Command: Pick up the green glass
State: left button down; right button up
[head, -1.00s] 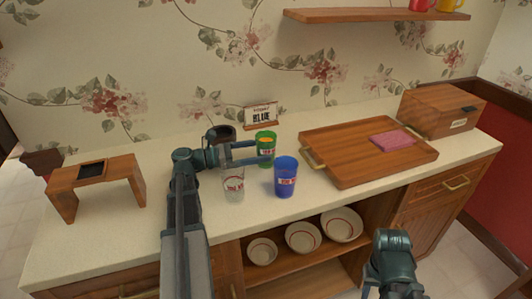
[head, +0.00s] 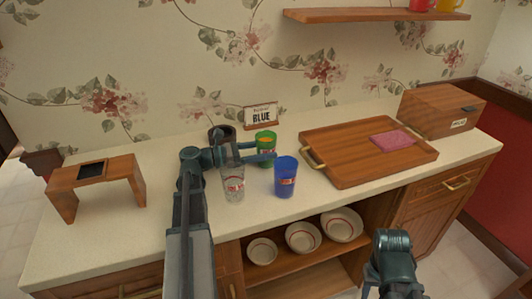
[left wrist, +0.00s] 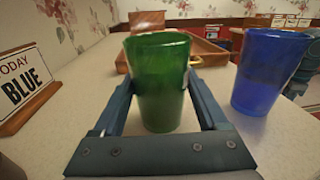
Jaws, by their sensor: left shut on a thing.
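The green glass (head: 265,137) stands upright on the counter, with something orange-yellow showing at its top in the head view. My left gripper (head: 273,153) is shut on it, and one finger crosses its lower part. In the left wrist view the green glass (left wrist: 160,75) sits between the two fingers (left wrist: 162,103), one on each side. Its base appears at counter level; I cannot tell whether it is lifted. My right gripper (head: 395,285) is low at the bottom right, over the front of the cabinet, and its fingers cannot be made out.
A blue glass (head: 286,178) stands close in front, and a clear glass (head: 234,188) is under my left wrist. A dark cup (head: 222,133) and a "BLUE" sign (head: 261,115) are behind. A wooden tray (head: 350,172) lies right; a small wooden stand (head: 97,178) is left.

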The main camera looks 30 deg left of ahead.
pick_arm(q)
jog(key=shift+r, duration=0.1)
notch_tip(320, 180, up, 10)
jog(key=p, duration=1)
